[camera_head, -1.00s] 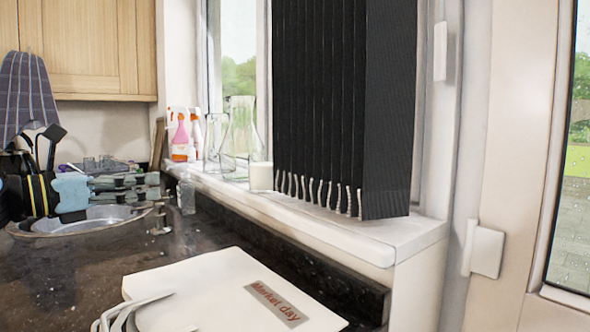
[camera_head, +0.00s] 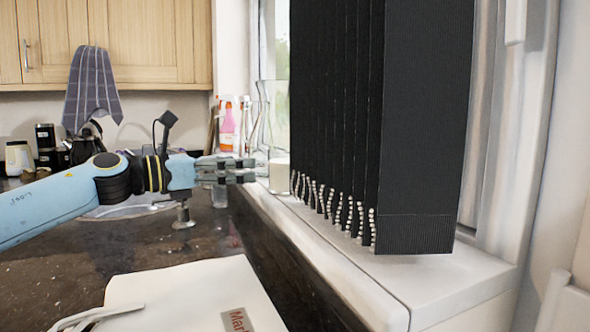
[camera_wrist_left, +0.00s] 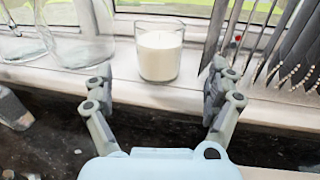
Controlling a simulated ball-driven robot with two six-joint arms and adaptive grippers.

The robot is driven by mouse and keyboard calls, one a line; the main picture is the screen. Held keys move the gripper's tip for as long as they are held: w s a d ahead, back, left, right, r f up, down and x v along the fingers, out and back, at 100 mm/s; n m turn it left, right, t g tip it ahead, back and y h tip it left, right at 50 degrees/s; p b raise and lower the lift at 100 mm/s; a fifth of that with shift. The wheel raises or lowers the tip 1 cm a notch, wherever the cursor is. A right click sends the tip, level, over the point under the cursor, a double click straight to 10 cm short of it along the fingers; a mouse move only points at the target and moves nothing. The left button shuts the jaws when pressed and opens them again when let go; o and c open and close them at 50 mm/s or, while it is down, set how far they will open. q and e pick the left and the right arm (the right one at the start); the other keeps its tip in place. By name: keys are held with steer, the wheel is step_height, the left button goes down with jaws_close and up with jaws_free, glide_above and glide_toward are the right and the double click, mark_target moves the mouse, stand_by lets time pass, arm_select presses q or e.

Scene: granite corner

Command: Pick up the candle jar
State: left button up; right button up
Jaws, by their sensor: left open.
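The candle jar (camera_wrist_left: 160,52) is a clear glass with white wax, standing upright on the white window sill. My left gripper (camera_head: 250,170) reaches in from the left above the worktop's edge. In the left wrist view my left gripper (camera_wrist_left: 162,88) is open, with one finger on each side and the jar ahead between them, not gripped. My right gripper is not in view.
Dark blinds (camera_head: 340,110) with beaded cords hang right beside the jar. Glass vessels (camera_wrist_left: 75,30) stand left of it on the sill (camera_head: 340,255). A spray bottle (camera_head: 228,127) is behind. A white bag (camera_head: 195,295) lies on the dark worktop (camera_head: 150,248).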

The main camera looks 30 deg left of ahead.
mark_target(270, 163)
arm_select(q)
steer(key=p+x, duration=0.1)
steer(key=x, duration=0.3)
steer(key=shift+w+d+r, duration=0.1)
steer(key=shift+w+d, duration=0.05)
steer(key=shift+w, duration=0.15)
steer(key=shift+f+p+x, duration=0.15)
steer(key=shift+p+x, duration=0.1)
steer(key=shift+x, duration=1.15)
steer(key=shift+f+p+x, duration=0.15)
steer(key=shift+p+x, duration=0.1)
steer(key=shift+x, duration=1.1)
steer(key=shift+c, duration=0.5)
steer(key=c, duration=1.1)
steer(key=shift+c, duration=0.7)
